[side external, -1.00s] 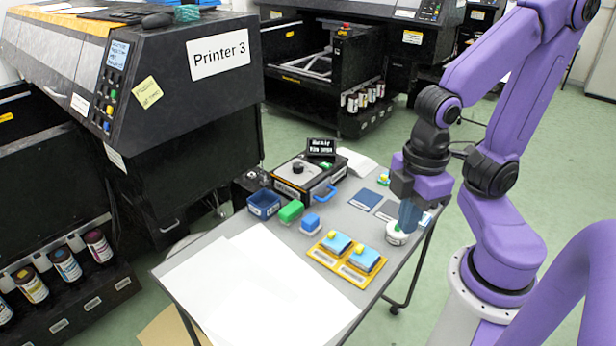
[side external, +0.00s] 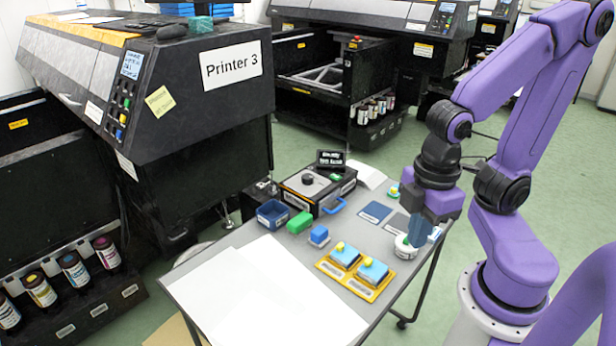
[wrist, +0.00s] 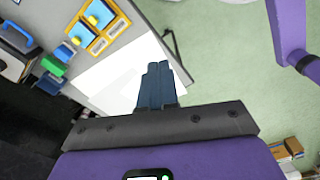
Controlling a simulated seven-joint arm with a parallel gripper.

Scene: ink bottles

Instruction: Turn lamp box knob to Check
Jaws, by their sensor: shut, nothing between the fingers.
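The lamp box (side external: 336,189) is a dark box with a light top at the back of the grey table. Its round black knob (side external: 308,179) is on top; where it points is too small to read. A small black display (side external: 330,158) stands at its back. My gripper (side external: 416,236) is shut and empty, its blue fingers pointing down over the table's right side, well to the right of the lamp box. In the wrist view its fingers (wrist: 157,72) are together, and part of the lamp box (wrist: 12,66) shows at the left edge.
A white jar (side external: 405,247) appears close beside my fingertips. A blue handle (side external: 335,206), blue bin (side external: 272,214), green block (side external: 300,222) and blue block (side external: 318,236) lie near the box. An orange tray (side external: 378,284) and white sheets (side external: 265,295) are in front.

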